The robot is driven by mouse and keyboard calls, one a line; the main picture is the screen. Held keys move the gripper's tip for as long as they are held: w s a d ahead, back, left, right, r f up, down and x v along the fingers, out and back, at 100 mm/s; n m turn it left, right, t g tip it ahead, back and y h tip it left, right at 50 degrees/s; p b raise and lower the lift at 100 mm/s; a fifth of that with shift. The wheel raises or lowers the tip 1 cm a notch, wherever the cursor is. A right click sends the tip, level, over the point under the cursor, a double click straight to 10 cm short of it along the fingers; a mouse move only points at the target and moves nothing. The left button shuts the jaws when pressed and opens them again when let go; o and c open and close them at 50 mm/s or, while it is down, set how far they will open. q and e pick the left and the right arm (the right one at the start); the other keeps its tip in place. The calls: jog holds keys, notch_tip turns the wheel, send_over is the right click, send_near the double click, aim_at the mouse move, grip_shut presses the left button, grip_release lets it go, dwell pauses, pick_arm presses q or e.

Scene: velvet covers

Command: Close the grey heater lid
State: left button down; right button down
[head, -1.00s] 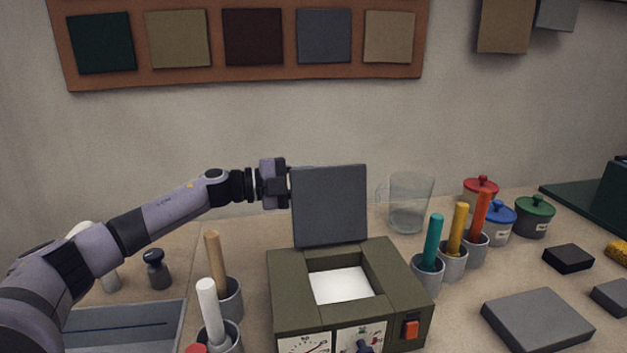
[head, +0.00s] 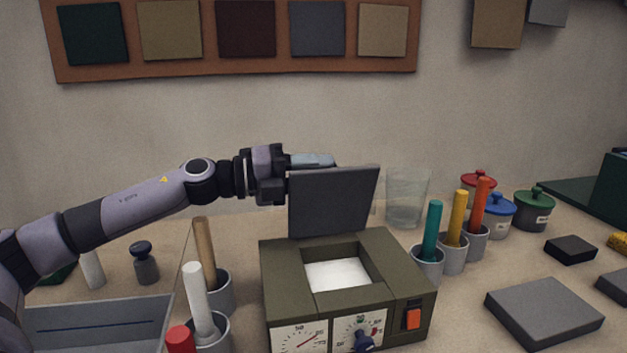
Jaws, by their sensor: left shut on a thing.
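The grey heater lid (head: 333,203) stands up from the back edge of the olive-green heater (head: 281,277), tipped a little forward. The heater's white inner well (head: 338,275) shows open below it. My left gripper (head: 314,162) is behind the lid's upper left, with a finger showing above the top edge. Its jaws are shut, but the lid hides most of the fingers, and I cannot make out what is between them. My right gripper is not in view.
Cups with upright sticks stand left (head: 213,290) and right (head: 453,255) of the heater. A glass beaker (head: 407,200) stands behind at the right. A grey slab (head: 545,312) lies front right. A grey tray (head: 95,325) is at front left.

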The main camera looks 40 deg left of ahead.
pick_arm(q)
jog(key=shift+s+d+f+m, duration=0.1)
jog(key=shift+s+d+m, duration=0.1)
jog(key=shift+d+m, duration=0.1)
